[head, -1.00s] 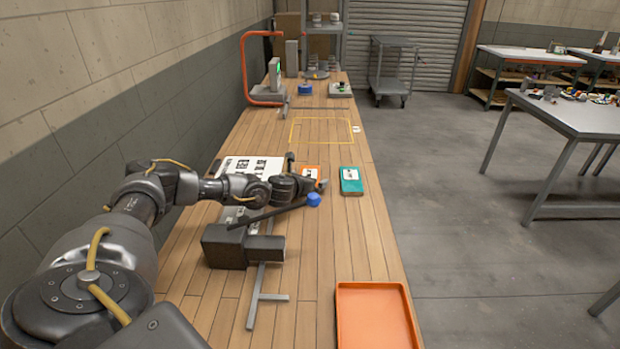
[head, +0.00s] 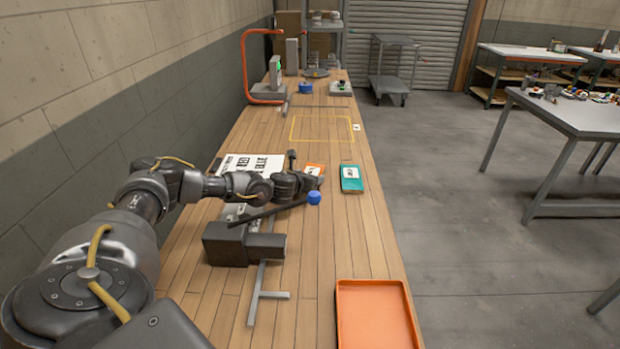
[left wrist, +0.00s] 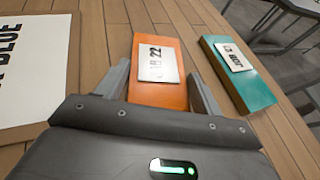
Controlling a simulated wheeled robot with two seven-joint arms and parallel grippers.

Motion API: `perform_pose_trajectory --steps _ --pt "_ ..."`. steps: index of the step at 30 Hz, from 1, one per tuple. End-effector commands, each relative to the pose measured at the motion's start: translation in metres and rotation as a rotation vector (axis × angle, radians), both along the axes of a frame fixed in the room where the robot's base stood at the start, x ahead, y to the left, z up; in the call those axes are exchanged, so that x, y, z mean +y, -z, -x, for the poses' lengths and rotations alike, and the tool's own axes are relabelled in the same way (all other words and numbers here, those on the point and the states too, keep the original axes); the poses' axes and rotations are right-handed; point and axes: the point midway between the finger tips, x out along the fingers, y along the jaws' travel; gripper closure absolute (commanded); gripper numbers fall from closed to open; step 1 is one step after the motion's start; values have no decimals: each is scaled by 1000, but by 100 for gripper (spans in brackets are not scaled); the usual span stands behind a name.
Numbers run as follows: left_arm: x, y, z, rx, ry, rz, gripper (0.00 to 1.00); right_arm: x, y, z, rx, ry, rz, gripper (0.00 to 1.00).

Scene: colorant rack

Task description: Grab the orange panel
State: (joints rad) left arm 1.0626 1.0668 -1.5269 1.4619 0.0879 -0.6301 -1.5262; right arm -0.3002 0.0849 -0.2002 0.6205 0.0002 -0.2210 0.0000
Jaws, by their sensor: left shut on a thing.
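The orange panel (left wrist: 158,92) is a flat orange block with a white label, seen in the left wrist view between the two fingers of my left gripper (left wrist: 160,85). In the head view the orange panel (head: 314,168) is partly hidden behind my left gripper (head: 312,181). The gripper is shut on the panel's sides. The panel appears at the table surface; I cannot tell whether it is lifted. A teal panel (head: 351,179) with a white label lies just to its right, apart from it. My right gripper is not in view.
A white printed sheet (head: 253,164) lies left of the gripper. A dark device with a metal stand (head: 230,244) sits nearer, with a blue knob (head: 314,198). An orange tray (head: 375,315) lies at the near right. A yellow outlined area (head: 321,130) farther back is empty.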

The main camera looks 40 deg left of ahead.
Motion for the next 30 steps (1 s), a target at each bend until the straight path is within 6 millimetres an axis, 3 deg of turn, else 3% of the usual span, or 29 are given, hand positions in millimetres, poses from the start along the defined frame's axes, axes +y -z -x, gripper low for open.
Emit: perform_pose_trajectory --steps 7,8,9,17,25,30 --pt "0 1 1 7 2 -2 57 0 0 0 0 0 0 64" --pt "0 0 1 7 2 -2 61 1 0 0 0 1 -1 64" --pt "0 -3 1 6 2 -1 67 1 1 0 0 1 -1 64" --pt "-1 -31 0 1 2 -1 68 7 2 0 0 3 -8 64" --pt "-21 -71 -30 -2 2 1 68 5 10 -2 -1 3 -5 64" --pt "-42 -96 -59 -2 3 2 68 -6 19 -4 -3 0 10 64"
